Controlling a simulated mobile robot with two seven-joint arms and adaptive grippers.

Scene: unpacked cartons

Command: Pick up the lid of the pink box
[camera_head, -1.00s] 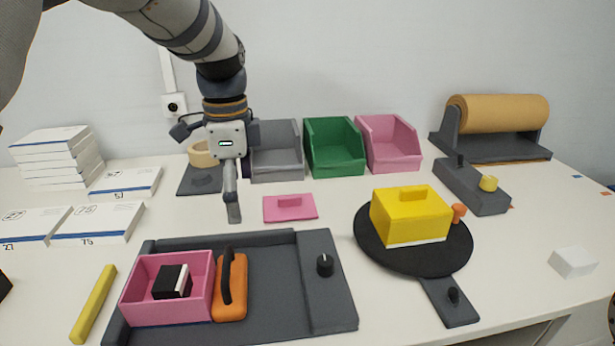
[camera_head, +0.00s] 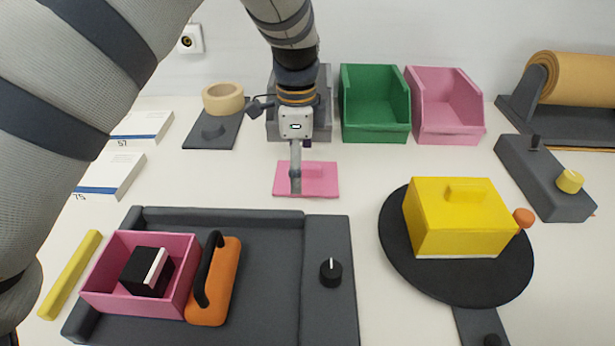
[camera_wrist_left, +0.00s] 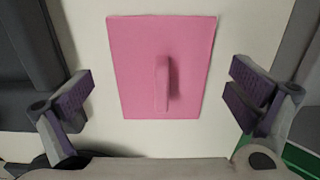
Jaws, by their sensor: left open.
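The pink lid (camera_head: 322,180) lies flat on the white table behind the dark tray, partly covered by my gripper in the head view. In the left wrist view the lid (camera_wrist_left: 140,75) shows whole, with a raised bar handle (camera_wrist_left: 162,83) at its middle. My left gripper (camera_head: 296,187) is over the lid's left part in the head view. Its two fingers (camera_wrist_left: 160,102) are open wide on either side of the handle, with nothing between the pads. The open pink box (camera_head: 105,292) sits in the tray with a black-and-white block (camera_head: 146,271) inside. My right gripper is not in view.
The dark tray (camera_head: 272,270) also bears an orange tool with a black handle (camera_head: 216,282). A yellow box (camera_head: 455,225) stands on a black turntable (camera_head: 400,265) at right. Grey, green (camera_head: 376,108) and pink bins (camera_head: 447,110) stand behind the lid.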

